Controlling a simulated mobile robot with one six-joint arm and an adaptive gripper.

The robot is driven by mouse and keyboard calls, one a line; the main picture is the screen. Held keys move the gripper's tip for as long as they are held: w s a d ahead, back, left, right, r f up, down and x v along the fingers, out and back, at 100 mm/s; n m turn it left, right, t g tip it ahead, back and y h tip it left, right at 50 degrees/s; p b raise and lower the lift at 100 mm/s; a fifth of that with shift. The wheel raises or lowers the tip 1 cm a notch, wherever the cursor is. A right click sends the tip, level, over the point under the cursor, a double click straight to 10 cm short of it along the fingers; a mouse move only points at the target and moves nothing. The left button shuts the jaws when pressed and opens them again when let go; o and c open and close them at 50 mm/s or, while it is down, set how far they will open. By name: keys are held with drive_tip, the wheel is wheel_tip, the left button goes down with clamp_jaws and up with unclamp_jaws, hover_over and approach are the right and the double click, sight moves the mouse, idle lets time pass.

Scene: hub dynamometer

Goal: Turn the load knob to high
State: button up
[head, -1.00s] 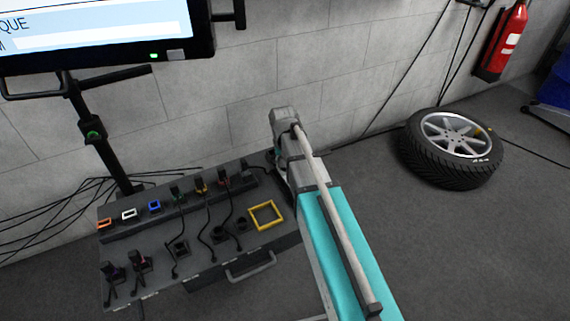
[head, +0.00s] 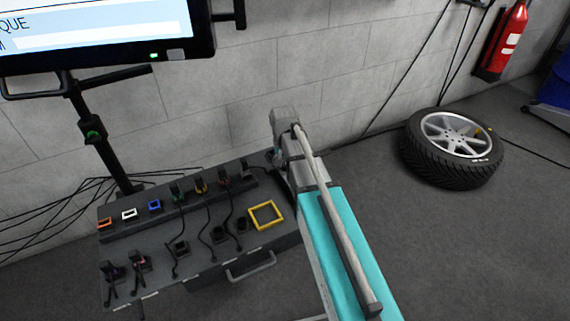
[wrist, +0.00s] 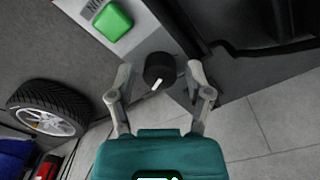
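A round black knob (wrist: 160,66) with a white pointer mark stands on a grey panel in the wrist view. The pointer is toward the bottom of the picture, tilted a little. My gripper (wrist: 160,74) is open, one finger on each side of the knob, with visible gaps between fingers and knob. A green button (wrist: 112,20) sits on a light label plate left of the knob, with lettering only partly visible.
A dark bench (head: 190,250) with coloured sockets, cables and a yellow square frame (head: 266,215) stands at lower left. A screen (head: 100,30) hangs above it. A tyre (head: 452,148) lies on the floor at right, near a red extinguisher (head: 501,42). The floor between is clear.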

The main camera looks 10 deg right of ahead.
drive_tip(key=shift+n, duration=0.3)
idle(0.4)
drive_tip(key=n, duration=0.5)
drive_tip(key=shift+n, duration=0.4)
drive_tip(key=n, duration=0.6)
drive_tip(key=shift+n, duration=0.4)
drive_tip(key=n, duration=0.6)
drive_tip(key=shift+d+n, duration=0.1)
drive_tip(key=shift+n, duration=0.3)
drive_tip(key=n, duration=0.7)
drive_tip(key=shift+w, duration=0.1)
wheel_tip(320, 180, up, 14)
drive_tip(key=p, duration=1.4)
drive_tip(key=s+r+m+p, duration=0.5)
drive_tip(key=r+m+p, duration=0.2)
drive_tip(key=r+p, duration=0.1)
drive_tip(key=s+r+m+p, duration=0.5)
drive_tip(key=r+m+p, duration=0.3)
drive_tip(key=shift+s, duration=0.3)
